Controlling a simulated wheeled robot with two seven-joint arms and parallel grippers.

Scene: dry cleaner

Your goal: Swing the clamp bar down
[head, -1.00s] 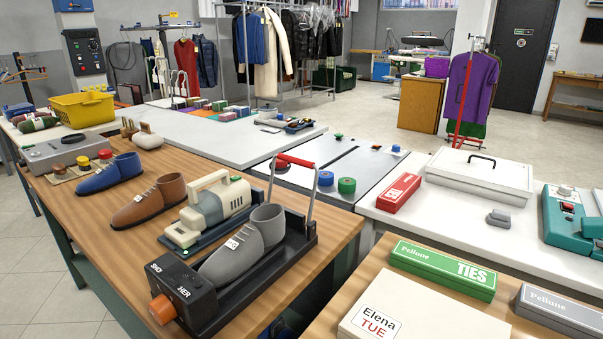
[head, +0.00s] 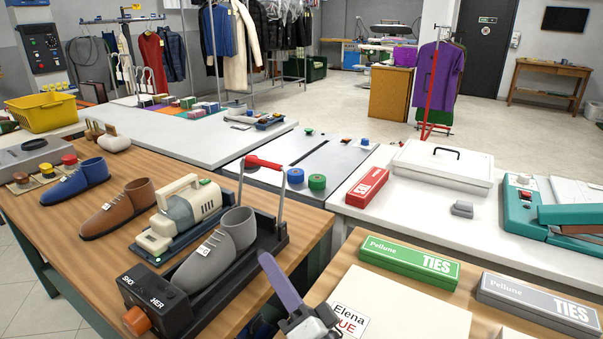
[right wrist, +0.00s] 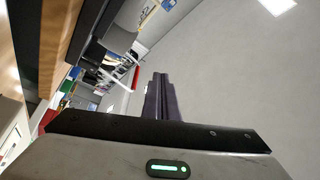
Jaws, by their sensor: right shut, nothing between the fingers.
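The clamp bar (head: 241,186) is a grey U-shaped frame with a red grip (head: 263,163). It stands upright at the far end of the black shoe stretcher (head: 184,312). A grey shoe (head: 204,266) sits on the stretcher, below and in front of the bar. My right gripper (head: 266,262) is at the bottom middle, right of the stretcher and apart from the bar. Its dark fingers are together and empty; they also show in the right wrist view (right wrist: 158,85), with the red grip (right wrist: 136,77) left of them. My left gripper is not in view.
A cream steam cleaner (head: 190,210), a brown shoe (head: 118,208) and a blue shoe (head: 75,182) stand left of the stretcher. A green TIES box (head: 410,262) and a cream box (head: 400,310) lie right of my right gripper. A gap separates the two wooden tables.

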